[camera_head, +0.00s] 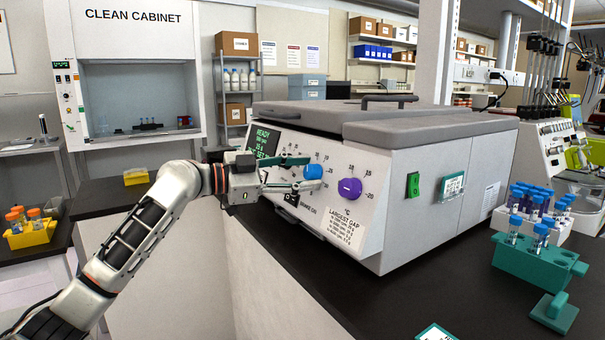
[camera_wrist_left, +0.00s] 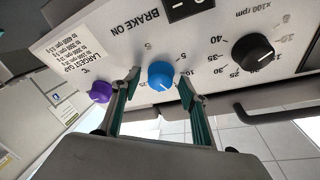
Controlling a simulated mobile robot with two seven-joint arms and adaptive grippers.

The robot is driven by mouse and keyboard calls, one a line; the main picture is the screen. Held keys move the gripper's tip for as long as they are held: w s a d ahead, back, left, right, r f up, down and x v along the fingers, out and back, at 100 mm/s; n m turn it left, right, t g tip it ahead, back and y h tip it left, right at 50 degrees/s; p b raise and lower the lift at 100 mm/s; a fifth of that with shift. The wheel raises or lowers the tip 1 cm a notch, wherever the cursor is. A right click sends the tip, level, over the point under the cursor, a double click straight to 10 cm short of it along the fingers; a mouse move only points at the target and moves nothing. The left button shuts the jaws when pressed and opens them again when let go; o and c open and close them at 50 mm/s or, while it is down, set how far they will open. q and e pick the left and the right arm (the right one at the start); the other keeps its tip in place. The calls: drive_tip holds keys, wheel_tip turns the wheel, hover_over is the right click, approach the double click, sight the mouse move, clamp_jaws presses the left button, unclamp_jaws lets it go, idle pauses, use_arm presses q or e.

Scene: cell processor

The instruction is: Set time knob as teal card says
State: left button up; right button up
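The blue knob (camera_head: 313,172) is on the sloped front panel of the centrifuge (camera_head: 410,170), between a black knob and a purple knob. My left gripper (camera_head: 303,173) is at the blue knob. In the left wrist view, its fingers (camera_wrist_left: 157,90) stand open on either side of the blue knob (camera_wrist_left: 161,74), with a visible gap on each side. I cannot read where the knob points. A teal-edged card (camera_head: 452,186) is on the centrifuge's right side; its text is too small to read. Another teal-edged card (camera_head: 436,332) is cut off at the bottom. My right gripper is not in view.
The purple knob (camera_head: 349,190) is close right of my left gripper. The black x100 rpm knob (camera_wrist_left: 252,51) shows in the left wrist view. A green switch (camera_head: 413,185) is on the side. A teal tube rack (camera_head: 538,262) stands right; the counter before the centrifuge is mostly clear.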

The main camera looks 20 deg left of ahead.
use_arm(q)
drive_tip(key=shift+s+a, duration=0.1)
drive_tip(key=shift+a, duration=0.05)
drive_tip(key=v, duration=1.1)
drive_tip(key=shift+s+a, duration=0.25)
